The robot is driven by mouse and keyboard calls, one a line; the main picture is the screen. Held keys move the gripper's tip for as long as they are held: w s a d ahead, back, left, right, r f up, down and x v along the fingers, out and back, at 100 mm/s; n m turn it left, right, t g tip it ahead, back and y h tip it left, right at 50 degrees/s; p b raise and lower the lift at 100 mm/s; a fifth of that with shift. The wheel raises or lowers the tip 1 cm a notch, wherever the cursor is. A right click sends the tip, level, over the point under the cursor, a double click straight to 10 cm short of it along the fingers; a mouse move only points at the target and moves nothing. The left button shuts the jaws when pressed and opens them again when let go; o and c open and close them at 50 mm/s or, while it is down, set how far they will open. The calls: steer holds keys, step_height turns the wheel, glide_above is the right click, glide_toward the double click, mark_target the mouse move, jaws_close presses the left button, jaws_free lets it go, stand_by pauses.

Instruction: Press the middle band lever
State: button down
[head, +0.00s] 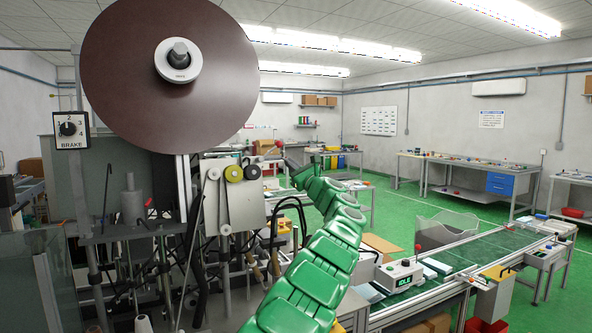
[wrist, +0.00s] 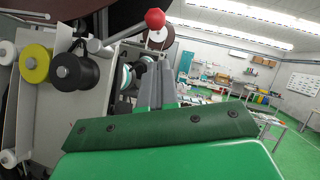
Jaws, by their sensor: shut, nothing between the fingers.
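In the wrist view a lever with a red ball knob (wrist: 155,18) on a grey rod reaches out from the machine, above and beyond my fingertips. I cannot tell whether it is the middle band lever. My gripper (wrist: 157,70) shows two grey fingers side by side, shut and empty, below the red knob. No contact with the knob is visible. In the head view my green arm rises from the bottom middle and my gripper (head: 289,163) is small at its far end, right of the roller plate (head: 227,207).
A large brown reel (head: 130,60) stands over the machine at left, with a brake dial (head: 68,129) beside it. A yellow roller (wrist: 36,63) and a black roller (wrist: 85,72) sit close left of my fingers.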

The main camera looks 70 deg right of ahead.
mark_target(269, 152)
steer(key=shift+w+r, duration=0.5)
steer(key=shift+r, duration=0.35)
steer(key=shift+w+r, duration=0.45)
steer(key=shift+r, duration=0.4)
